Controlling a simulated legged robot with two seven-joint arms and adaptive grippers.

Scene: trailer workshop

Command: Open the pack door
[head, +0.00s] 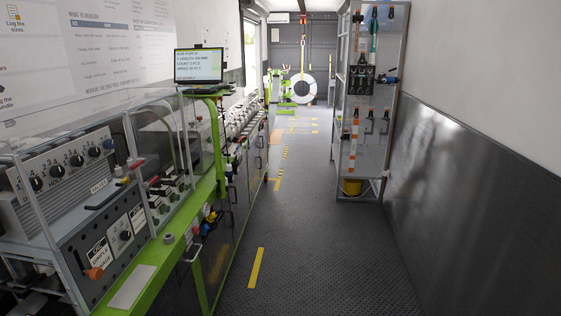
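No part labelled as the pack door can be made out. A long green-framed bench (150,272) runs along the left with clear-panelled enclosures on it. The nearest clear enclosure (135,125) stands over grey machine units. A dark front panel (105,245) with white labels and an orange-tipped handle (93,273) is at the lower left. I cannot tell whether any of these is the pack door. Neither of my grippers is in view.
A laptop (199,66) with text on its screen stands above the bench. A tool rack (367,110) stands on the right. The dark floor aisle (310,240) between is clear, with yellow marks. A white ring-shaped object (303,90) is at the far end.

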